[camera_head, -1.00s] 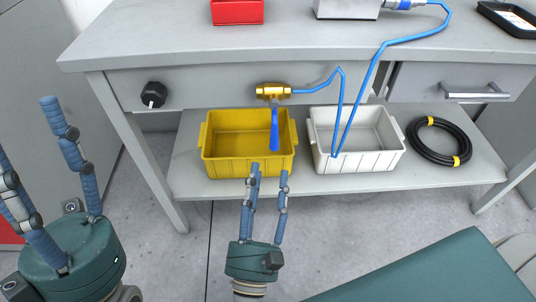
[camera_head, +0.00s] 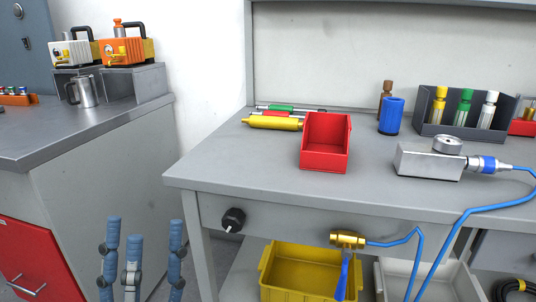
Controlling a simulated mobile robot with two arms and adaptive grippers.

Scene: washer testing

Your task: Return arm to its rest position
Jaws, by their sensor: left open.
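My left gripper (camera_head: 141,228) shows at the bottom left of the head view. Its blue fingers point up and stand apart, with nothing between them. The palm and the rest of the arm are below the picture's edge. My right gripper is not in this view.
The grey workbench (camera_head: 225,165) holds a red bin (camera_head: 326,142) and a gauge block (camera_head: 429,161) with a blue hose. A brass valve (camera_head: 347,240) and black knob (camera_head: 233,220) stick out from its front. A yellow bin (camera_head: 300,270) is below. A metal-topped cabinet (camera_head: 115,190) stands left.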

